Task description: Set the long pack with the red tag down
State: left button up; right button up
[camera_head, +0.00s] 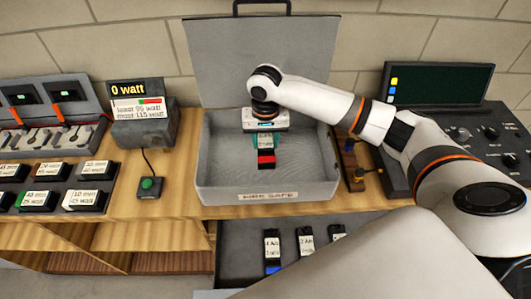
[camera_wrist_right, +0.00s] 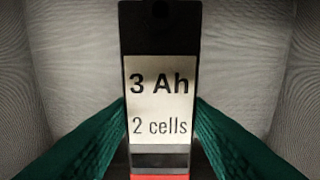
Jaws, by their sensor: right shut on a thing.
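The long pack (camera_head: 266,161) with the red tag is black and stands out inside the open grey case. In the right wrist view the pack (camera_wrist_right: 160,100) fills the middle, with a white label reading "3 Ah 2 cells" and a red strip at the bottom edge. My right gripper (camera_head: 266,142) is shut on it, with the teal fingers on both sides of the pack. I cannot tell whether the pack touches the case floor. My left gripper is not in view.
The grey case (camera_head: 213,180) has a raised lid (camera_head: 260,60) behind and walls around the pack. A drawer below holds several smaller packs (camera_head: 305,243). A watt display (camera_head: 140,103) with a green button (camera_head: 148,184) stands left; a dark console (camera_head: 470,130) stands right.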

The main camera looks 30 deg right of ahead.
aim_at(266, 151)
jog(key=shift+s+f, duration=0.15)
jog(key=shift+f, duration=0.65)
notch_tip(266, 151, down, 3)
jog(key=shift+f+p, duration=0.15)
jog(key=shift+p, duration=0.2)
jog(key=shift+f, duration=0.25)
jog(key=shift+f, duration=0.1)
jog(key=o, duration=1.2)
notch_tip(266, 151, up, 12)
jog(key=shift+r+b, duration=0.1)
jog(key=shift+b, duration=0.6)
